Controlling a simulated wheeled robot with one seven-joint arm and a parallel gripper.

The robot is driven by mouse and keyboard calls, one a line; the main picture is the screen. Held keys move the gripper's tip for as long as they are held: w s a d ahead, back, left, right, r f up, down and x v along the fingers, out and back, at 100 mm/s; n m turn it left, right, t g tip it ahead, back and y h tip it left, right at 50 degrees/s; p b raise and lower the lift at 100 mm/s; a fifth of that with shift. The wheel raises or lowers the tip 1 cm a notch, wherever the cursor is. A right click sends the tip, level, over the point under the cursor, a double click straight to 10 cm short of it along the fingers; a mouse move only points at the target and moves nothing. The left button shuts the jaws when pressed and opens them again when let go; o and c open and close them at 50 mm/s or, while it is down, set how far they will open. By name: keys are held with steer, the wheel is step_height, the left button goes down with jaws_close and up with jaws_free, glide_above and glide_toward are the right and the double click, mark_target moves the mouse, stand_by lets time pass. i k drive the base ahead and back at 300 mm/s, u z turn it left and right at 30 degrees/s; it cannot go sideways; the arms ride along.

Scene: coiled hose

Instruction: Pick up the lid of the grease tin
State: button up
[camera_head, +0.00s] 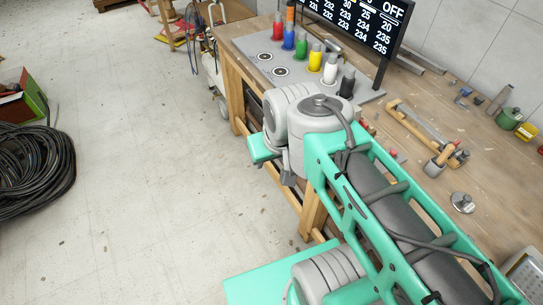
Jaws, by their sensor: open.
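A small round metal lid with a knob (462,202), which looks like the grease tin's lid, lies on the wooden workbench (425,115) to the right of my arm. A small green tin (508,119), perhaps the grease tin, stands farther back near the right edge of the picture. The lid lies apart from this tin. My teal and grey arm fills the middle and lower right and hides part of the bench. I see no gripper fingers in this view.
Coloured bottles stand on a grey panel (261,44) at the back of the bench, before a display (345,18). A wooden-framed tool (424,124) and a mallet-like tool (443,158) lie between panel and lid. A coiled black hose (32,172) lies on the open floor at left.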

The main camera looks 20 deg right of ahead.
mark_target(462, 201)
steer(key=z, duration=0.3)
steer(key=k, duration=0.2)
steer(key=z, duration=1.4)
steer(key=k, duration=0.5)
steer(key=z, duration=0.65)
steer(key=i, duration=0.55)
steer(key=u, duration=0.15)
